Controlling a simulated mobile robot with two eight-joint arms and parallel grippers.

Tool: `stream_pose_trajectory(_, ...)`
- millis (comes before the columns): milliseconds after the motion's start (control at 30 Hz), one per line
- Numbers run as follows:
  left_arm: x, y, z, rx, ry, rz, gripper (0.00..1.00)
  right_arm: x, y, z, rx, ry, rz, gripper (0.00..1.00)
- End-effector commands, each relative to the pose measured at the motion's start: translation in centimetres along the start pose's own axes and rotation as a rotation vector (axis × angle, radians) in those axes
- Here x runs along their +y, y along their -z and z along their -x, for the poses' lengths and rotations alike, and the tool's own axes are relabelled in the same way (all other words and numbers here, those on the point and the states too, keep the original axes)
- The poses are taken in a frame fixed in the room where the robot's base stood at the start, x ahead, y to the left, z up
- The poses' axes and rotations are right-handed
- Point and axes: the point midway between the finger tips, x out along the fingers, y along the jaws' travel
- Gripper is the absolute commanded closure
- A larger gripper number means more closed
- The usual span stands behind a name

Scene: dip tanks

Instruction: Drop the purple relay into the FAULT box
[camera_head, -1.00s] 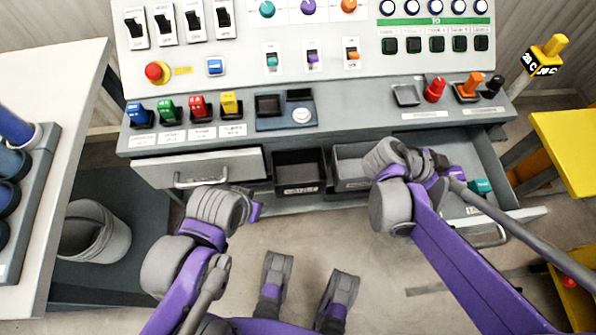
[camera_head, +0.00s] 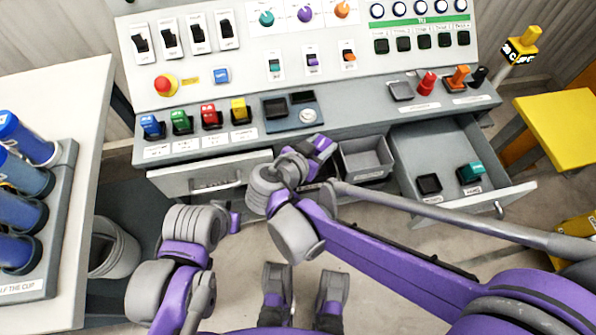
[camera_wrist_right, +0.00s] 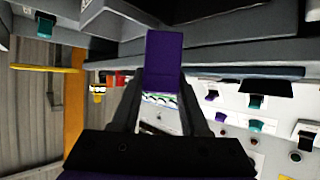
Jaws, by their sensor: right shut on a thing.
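The purple relay (camera_wrist_right: 164,60) is a plain purple block between the fingers of my right gripper (camera_wrist_right: 164,84) in the right wrist view. In the head view, my right gripper (camera_head: 314,158) is above the dark open box (camera_head: 327,172) at the console's front and hides most of it. The label on that box is hidden, so I cannot tell whether it is the FAULT box. A grey open box (camera_head: 365,175) stands just right of it. My left gripper (camera_head: 235,221) is low in front of the closed drawer, its fingers not clearly shown.
The closed drawer (camera_head: 205,180) is at the left. The console (camera_head: 385,108) with switches and buttons rises behind. A rack of blue tubes (camera_head: 50,210) stands far left.

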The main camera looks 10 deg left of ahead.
Motion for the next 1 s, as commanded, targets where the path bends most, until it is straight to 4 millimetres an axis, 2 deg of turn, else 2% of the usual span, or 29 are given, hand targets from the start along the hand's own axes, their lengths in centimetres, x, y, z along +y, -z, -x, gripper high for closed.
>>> stream_pose_trajectory(100, 0.0, 0.0, 0.0, 0.0, 0.0, 0.0, 0.5, -0.6, -0.2, 0.5, 0.002, 0.019, 0.01, 1.0)
stream_pose_trajectory(267, 0.0, -0.3, -0.8, -0.003, 0.0, 0.0, 0.5, -0.7, -1.0, 0.2, 0.001, 0.022, 0.012, 1.0)
stream_pose_trajectory(700, 0.0, -1.8, -5.3, -0.019, 0.0, 0.0, 0.5, -0.6, -5.2, -2.2, 0.001, 0.02, 0.012, 1.0)
stream_pose_trajectory(1000, 0.0, -1.9, -5.6, -0.02, 0.0, 0.0, 0.5, -0.6, -5.4, -2.3, 0.002, 0.02, 0.011, 1.0)
